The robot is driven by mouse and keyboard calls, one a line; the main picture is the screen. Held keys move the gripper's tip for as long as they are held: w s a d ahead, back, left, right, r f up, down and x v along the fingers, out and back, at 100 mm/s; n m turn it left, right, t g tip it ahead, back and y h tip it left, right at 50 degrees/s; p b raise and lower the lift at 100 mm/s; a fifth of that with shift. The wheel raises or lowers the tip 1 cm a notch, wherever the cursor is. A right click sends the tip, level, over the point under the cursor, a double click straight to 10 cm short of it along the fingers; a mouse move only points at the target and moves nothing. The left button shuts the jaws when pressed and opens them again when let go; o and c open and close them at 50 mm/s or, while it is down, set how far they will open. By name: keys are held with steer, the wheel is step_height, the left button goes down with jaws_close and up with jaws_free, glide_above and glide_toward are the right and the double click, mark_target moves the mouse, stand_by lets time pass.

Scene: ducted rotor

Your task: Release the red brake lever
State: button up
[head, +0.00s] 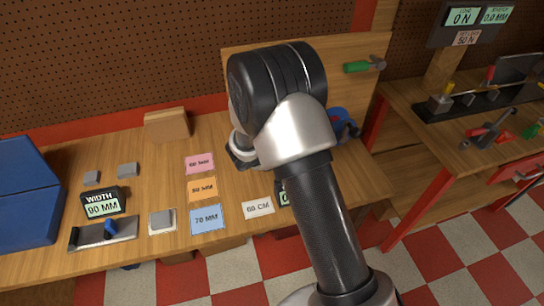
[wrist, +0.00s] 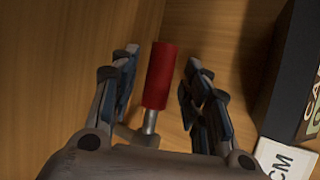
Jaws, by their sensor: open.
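The red brake lever (wrist: 158,76) shows in the wrist view as a red cylindrical grip on a thin metal rod. The rod runs down to a grey base piece (wrist: 140,136). My gripper (wrist: 161,62) is open, with one finger on each side of the red grip. Gaps show between the grip and both fingers, so it is not clamped. In the head view my arm covers the lever and most of the gripper.
A dark box (wrist: 292,75) and a white card (wrist: 285,160) are right of the gripper. A blue round part (head: 343,124) shows behind my arm. The wooden bench (head: 120,250) holds coloured cards, a width display (head: 102,203) and a blue box (head: 25,200).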

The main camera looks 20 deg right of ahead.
steer(key=v, duration=1.1)
steer(key=shift+s+a+r, duration=0.2)
steer(key=shift+s+r, duration=0.05)
steer(key=s+d+r+m+g, duration=0.1)
steer(key=s+d+r+m, duration=0.35)
steer(key=s+r, duration=0.25)
steer(key=s+d+r+m+g, duration=0.1)
steer(key=s+d+r+m, duration=0.2)
steer(key=s+r+m, duration=0.3)
steer(key=s+a+r+m+y, duration=0.2)
steer(key=s+a+m, duration=0.1)
steer(key=s, duration=0.5)
steer(key=s+a+r+m+y, duration=0.2)
steer(key=s+r+m+y, duration=0.1)
steer(key=s, duration=0.5)
steer(key=shift+s+a, duration=0.35)
